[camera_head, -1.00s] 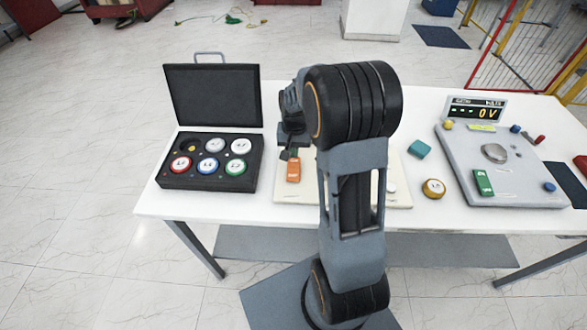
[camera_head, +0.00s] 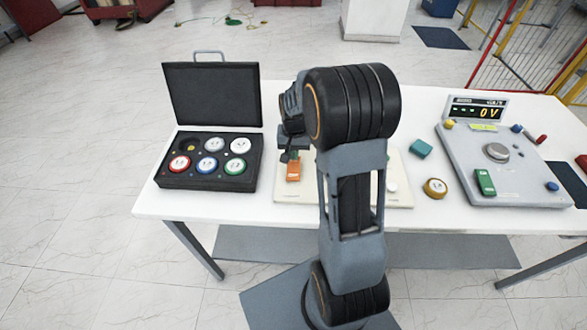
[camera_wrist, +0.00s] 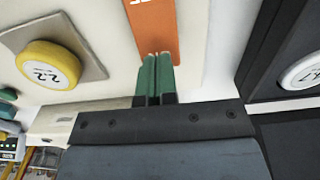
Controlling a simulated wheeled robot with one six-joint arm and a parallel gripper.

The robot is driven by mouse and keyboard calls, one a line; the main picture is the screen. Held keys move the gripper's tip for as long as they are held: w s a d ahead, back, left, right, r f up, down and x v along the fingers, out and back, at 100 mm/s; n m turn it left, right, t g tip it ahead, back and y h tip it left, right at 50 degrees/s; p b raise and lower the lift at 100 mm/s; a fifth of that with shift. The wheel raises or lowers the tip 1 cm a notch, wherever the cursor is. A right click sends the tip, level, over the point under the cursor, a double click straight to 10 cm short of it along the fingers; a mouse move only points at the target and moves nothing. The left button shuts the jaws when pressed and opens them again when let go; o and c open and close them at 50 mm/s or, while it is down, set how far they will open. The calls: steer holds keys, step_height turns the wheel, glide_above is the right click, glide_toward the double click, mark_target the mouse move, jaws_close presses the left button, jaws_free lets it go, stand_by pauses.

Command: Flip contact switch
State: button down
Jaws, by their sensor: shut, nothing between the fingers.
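An orange switch (camera_head: 293,172) sits on the pale board (camera_head: 281,197) in the middle of the table. It also shows at the top of the wrist view (camera_wrist: 154,28). My gripper (camera_head: 288,156) is at the far end of this switch in the head view. In the wrist view its green fingers (camera_wrist: 157,56) are shut together and empty, with the tips at the orange switch's edge. I cannot tell whether they touch it. A green switch (camera_head: 485,182) sits on the grey panel (camera_head: 520,192) at the right, away from my gripper.
An open black case (camera_head: 208,185) with several coloured discs stands at left. A yellow disc (camera_wrist: 48,66) marked 2.2 is near my fingers. Another yellow disc (camera_head: 435,188) and a teal block (camera_head: 420,148) lie near the panel. A display (camera_head: 477,108) reads 0 V.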

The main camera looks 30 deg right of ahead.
mark_target(295, 172)
steer(key=shift+f+b, duration=0.55)
steer(key=shift+f, duration=0.25)
steer(key=shift+r, duration=0.15)
steer(key=shift+r+p, duration=2.65)
steer(key=shift+r, duration=0.8)
steer(key=shift+s+f, duration=0.25)
steer(key=shift+s, duration=0.05)
steer(key=s+a+r+n+t, duration=0.2)
steer(key=s+a+r+n, duration=0.1)
steer(key=s+r, duration=0.3)
steer(key=s+a+r+n+t, duration=0.2)
steer(key=s+a+r, duration=0.4)
steer(key=s, duration=0.3)
steer(key=shift+s+a+r+n+t, duration=0.25)
steer(key=shift+s+r+n+t, duration=0.15)
steer(key=shift+r, duration=0.3)
